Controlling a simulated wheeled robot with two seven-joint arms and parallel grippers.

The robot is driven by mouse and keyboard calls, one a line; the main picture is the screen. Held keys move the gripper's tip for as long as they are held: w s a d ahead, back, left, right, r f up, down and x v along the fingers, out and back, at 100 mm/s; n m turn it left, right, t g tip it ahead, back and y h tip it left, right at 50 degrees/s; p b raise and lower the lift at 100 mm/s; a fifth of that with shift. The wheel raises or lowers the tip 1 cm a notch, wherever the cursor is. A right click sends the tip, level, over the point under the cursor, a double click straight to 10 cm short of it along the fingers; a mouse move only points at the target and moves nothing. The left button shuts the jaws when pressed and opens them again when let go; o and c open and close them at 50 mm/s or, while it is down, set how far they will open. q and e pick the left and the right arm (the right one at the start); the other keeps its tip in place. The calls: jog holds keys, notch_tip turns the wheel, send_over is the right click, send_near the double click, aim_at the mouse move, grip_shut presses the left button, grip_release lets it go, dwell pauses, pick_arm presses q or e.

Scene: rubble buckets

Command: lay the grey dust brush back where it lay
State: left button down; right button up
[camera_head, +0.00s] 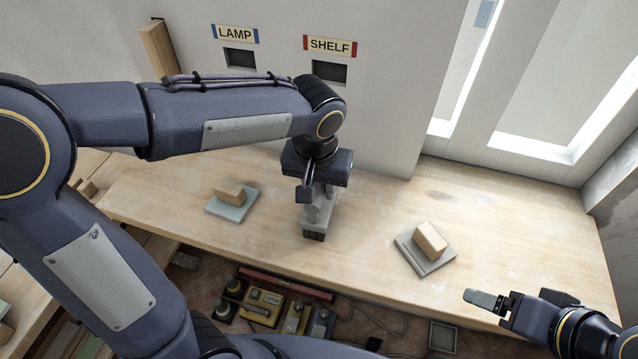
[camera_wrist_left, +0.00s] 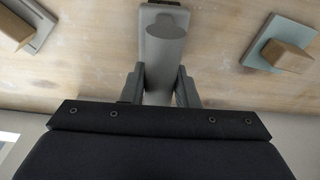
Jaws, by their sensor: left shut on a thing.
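The grey dust brush (camera_head: 318,212) is in my left gripper (camera_head: 312,193), over the middle of the wooden bench top (camera_head: 375,185). Its dark end points toward the bench's front edge in the head view. In the left wrist view the pale grey brush (camera_wrist_left: 165,50) runs between the two fingers of my left gripper (camera_wrist_left: 160,85), which is shut on it. I cannot tell whether the brush touches the bench. My right gripper (camera_head: 487,301) is at the lower right, near the bench's front edge, away from the brush; its opening does not show clearly.
A wood block (camera_head: 230,190) sits on a pale green plate (camera_head: 222,211) left of the brush. Another block (camera_head: 430,239) sits on a grey plate (camera_head: 412,252) to the right. The wall has LAMP (camera_head: 235,34) and SHELF (camera_head: 330,45) signs above dark slots.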

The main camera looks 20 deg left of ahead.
pick_arm(q)
jog(key=c, duration=1.1)
grip_release()
